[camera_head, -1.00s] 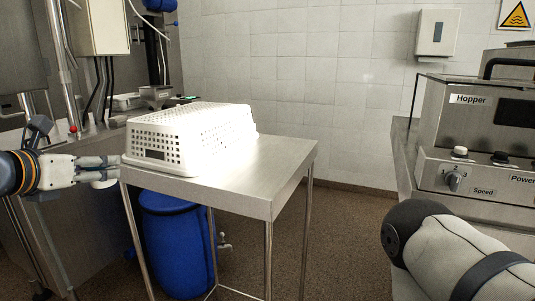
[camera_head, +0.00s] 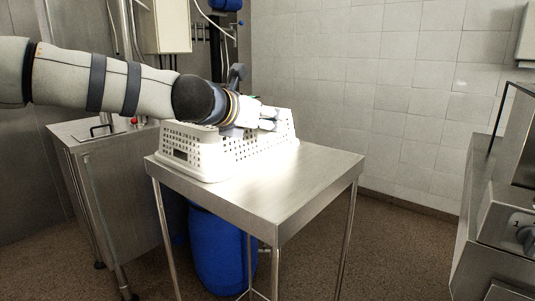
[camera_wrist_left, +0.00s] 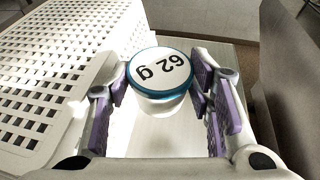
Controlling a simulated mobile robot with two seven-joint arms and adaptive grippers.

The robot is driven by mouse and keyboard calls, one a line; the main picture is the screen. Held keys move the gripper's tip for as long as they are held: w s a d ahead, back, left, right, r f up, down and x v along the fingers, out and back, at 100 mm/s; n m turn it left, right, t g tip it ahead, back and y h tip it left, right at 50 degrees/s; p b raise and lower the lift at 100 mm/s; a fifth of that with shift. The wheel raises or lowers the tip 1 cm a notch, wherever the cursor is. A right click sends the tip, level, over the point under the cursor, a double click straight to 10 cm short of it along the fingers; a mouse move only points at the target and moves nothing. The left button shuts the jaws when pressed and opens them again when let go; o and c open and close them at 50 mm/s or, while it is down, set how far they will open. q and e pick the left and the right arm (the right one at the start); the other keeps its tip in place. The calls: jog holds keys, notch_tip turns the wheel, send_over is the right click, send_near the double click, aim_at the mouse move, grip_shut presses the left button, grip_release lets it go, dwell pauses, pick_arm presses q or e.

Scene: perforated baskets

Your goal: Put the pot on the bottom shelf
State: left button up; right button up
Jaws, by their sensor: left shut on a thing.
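The pot (camera_wrist_left: 160,78) is a small white round container with a blue-rimmed white lid marked "62 g". In the left wrist view it sits between the purple-padded fingers of my left gripper (camera_wrist_left: 160,88), which is shut on it. In the head view my left gripper (camera_head: 268,119) is over or behind the white perforated basket (camera_head: 215,150). Only a small teal bit shows at its fingers there, and the arm hides part of the basket. The basket also fills the left of the wrist view (camera_wrist_left: 60,60). My right gripper is not in view.
The basket stands on a steel table (camera_head: 300,190) whose front and right top is bare. A blue barrel (camera_head: 220,250) stands under the table. A steel cabinet (camera_head: 115,190) is at left, a machine (camera_head: 510,220) at the right edge. Brown floor lies between.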

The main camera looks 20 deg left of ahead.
pick_arm(q)
notch_tip(320, 180, down, 9)
jog(key=shift+s+a+b, duration=0.1)
jog(key=shift+s+b, duration=0.05)
jog(key=shift+b, duration=0.55)
jog(key=o, duration=0.9)
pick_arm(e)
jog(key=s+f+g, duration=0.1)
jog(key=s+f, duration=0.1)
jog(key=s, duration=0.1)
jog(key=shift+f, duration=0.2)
pick_arm(q)
jog(key=shift+r, duration=0.2)
